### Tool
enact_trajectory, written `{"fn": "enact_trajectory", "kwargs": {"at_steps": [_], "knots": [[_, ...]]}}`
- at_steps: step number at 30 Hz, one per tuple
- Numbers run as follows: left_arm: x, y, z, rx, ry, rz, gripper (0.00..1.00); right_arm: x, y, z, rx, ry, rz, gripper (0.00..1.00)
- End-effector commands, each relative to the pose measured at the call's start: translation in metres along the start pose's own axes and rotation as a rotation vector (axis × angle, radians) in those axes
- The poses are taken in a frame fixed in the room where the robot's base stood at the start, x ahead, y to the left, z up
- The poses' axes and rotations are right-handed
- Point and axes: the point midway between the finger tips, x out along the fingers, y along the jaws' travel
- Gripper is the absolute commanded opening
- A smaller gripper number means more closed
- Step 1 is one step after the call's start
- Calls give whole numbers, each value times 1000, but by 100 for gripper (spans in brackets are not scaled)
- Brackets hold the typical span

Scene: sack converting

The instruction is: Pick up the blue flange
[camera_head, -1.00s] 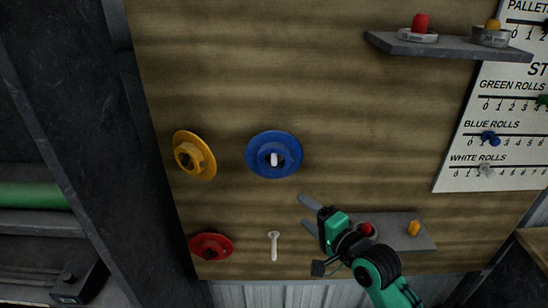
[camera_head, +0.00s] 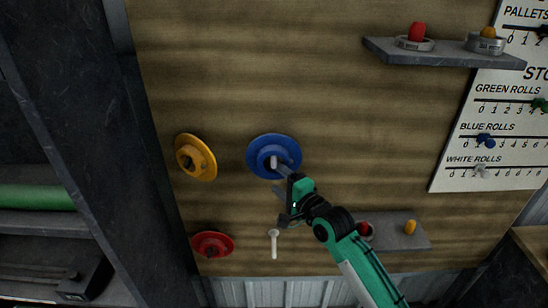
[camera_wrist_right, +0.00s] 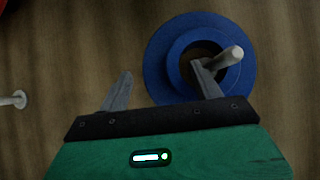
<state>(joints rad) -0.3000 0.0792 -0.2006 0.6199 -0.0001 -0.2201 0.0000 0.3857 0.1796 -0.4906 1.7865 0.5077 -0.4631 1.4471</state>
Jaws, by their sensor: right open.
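The blue flange (camera_head: 261,147) hangs on a pale peg (camera_head: 274,162) on the wooden board. The right wrist view shows its wide rim and raised hub (camera_wrist_right: 168,66), with the peg (camera_wrist_right: 228,57) sticking out through the dark centre hole. My right gripper (camera_head: 277,178) is open at the flange's lower right edge. In the right wrist view its right finger (camera_wrist_right: 207,80) overlaps the flange's hub and centre opening. Its left finger (camera_wrist_right: 118,92) is outside the rim, over bare board. I cannot tell whether a finger touches the flange. My left gripper is in no view.
A yellow flange (camera_head: 208,167) hangs left of the blue one, and a red flange (camera_head: 226,245) hangs below the yellow. An empty peg (camera_head: 273,245) is below the blue flange. A lower shelf (camera_head: 418,238) and upper shelf (camera_head: 450,54) jut out on the right.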

Motion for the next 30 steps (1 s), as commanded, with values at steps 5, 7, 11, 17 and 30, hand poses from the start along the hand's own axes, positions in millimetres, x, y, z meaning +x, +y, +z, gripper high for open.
{"fn": "enact_trajectory", "kwargs": {"at_steps": [5, 7, 11, 17, 30], "knots": [[-10, 0, -1, 0, 0, 0, 66, 26, -3, 0, -1, 0, 1, 66], [-11, 0, -1, 0, 0, 0, 66, 33, -2, 0, -1, 0, 0, 66], [-12, 0, -1, 0, 0, 0, 66, 38, -1, 0, -1, 0, -1, 66], [-11, 0, -1, 0, 0, 0, 66, 38, -1, 0, -1, 0, -1, 66], [-11, -1, -1, -1, 0, -1, 66, 38, 0, 0, -1, 0, 0, 0]]}}
